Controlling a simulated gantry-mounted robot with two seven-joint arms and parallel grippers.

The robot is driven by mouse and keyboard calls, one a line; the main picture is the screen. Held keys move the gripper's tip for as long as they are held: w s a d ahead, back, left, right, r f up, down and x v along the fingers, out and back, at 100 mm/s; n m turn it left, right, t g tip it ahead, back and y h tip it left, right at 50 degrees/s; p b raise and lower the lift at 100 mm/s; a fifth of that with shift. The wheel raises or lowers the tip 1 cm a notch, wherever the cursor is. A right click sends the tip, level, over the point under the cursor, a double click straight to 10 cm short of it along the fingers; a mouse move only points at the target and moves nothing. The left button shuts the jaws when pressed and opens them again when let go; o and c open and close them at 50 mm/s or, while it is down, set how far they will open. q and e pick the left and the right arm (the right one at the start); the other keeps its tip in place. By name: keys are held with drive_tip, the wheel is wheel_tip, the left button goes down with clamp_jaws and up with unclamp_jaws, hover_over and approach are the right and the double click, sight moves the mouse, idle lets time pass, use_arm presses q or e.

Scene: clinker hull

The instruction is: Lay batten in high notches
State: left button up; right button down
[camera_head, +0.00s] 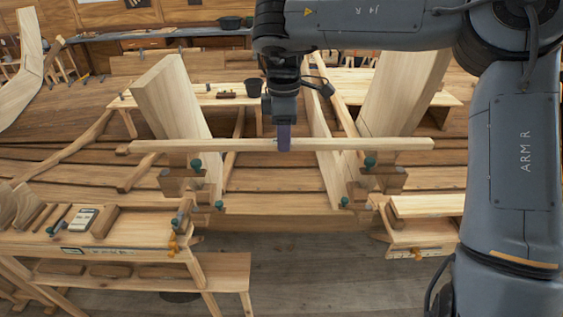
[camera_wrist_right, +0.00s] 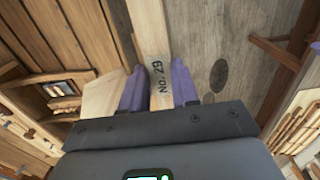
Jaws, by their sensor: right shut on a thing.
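The batten (camera_head: 225,145) is a long pale strip lying level across the middle of the head view. My right gripper (camera_head: 284,143) comes down from above and is shut on it near its middle. In the right wrist view the purple fingers stand on either side of the batten (camera_wrist_right: 158,60), which is marked "NO. 29". The batten spans two wooden brackets with green knobs, the left bracket (camera_head: 183,183) and the right bracket (camera_head: 385,181). I cannot tell whether it touches them or sits in any notch. My left gripper is out of view.
Wide pale planks rise behind the batten at left (camera_head: 170,95) and right (camera_head: 408,90). A bench (camera_head: 135,239) with tools stands front left, and a smaller bench (camera_head: 425,235) front right. The floor (camera_head: 320,270) between them is clear.

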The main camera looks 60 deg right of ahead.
wheel_tip(320, 180, down, 4)
drive_tip(key=shift+s+a+r, duration=0.1)
drive_tip(key=shift+r, duration=0.05)
wheel_tip(320, 180, down, 4)
drive_tip(key=shift+f+p, duration=0.1)
drive_tip(key=shift+p, duration=0.5)
drive_tip(key=shift+f, duration=0.1)
drive_tip(key=c, duration=0.8)
unclamp_jaws()
drive_tip(key=shift+c, duration=0.2)
